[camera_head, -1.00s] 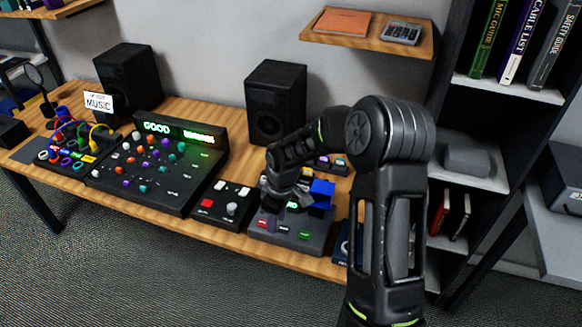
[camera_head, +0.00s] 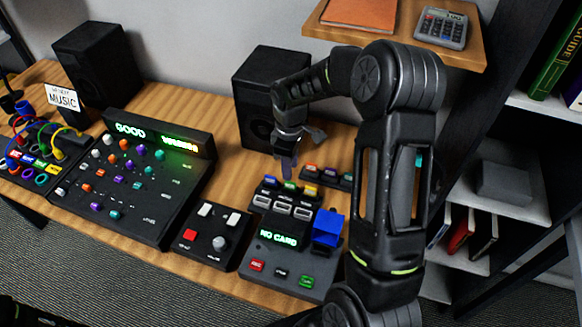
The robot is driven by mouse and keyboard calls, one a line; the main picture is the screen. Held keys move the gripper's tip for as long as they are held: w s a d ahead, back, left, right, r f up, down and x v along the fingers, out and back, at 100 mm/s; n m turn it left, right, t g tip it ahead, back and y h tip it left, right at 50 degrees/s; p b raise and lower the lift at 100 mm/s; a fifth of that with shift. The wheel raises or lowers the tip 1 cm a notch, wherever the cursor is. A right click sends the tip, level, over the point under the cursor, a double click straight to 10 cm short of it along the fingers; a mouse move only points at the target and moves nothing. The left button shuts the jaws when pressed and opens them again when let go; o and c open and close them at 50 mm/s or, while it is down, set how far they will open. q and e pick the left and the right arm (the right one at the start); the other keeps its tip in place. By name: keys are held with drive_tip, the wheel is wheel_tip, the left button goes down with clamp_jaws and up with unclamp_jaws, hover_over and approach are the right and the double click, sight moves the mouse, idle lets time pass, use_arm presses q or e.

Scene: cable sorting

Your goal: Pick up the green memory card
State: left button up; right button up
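My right gripper (camera_head: 287,170) points down at the back of the card device (camera_head: 290,262), just behind its upper row of coloured cards. A purplish-grey piece shows at its tip; I cannot tell whether this is a finger or a held thing. A small green-topped card (camera_head: 290,185) stands in that row, close below the gripper tip. I cannot tell which is the green memory card. The device display reads "NO CARD". My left gripper is not in view.
A blue block (camera_head: 328,227) stands on the device's right side. A speaker (camera_head: 255,95) is behind my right gripper. A small switch box (camera_head: 216,236) and a large mixer (camera_head: 128,190) stand to the left. A shelf (camera_head: 385,40) with a calculator (camera_head: 441,27) hangs above.

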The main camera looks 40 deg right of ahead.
sight(290, 187)
drive_tip(key=shift+w+d, duration=0.1)
drive_tip(key=shift+w, duration=0.05)
drive_tip(key=shift+r, duration=0.15)
drive_tip(key=shift+f+b, duration=0.85)
drive_tip(key=shift+f, duration=0.5)
wheel_tip(290, 187, down, 5)
drive_tip(key=b, duration=0.3)
drive_tip(key=shift+f, duration=0.15)
drive_tip(key=shift+c, duration=0.5)
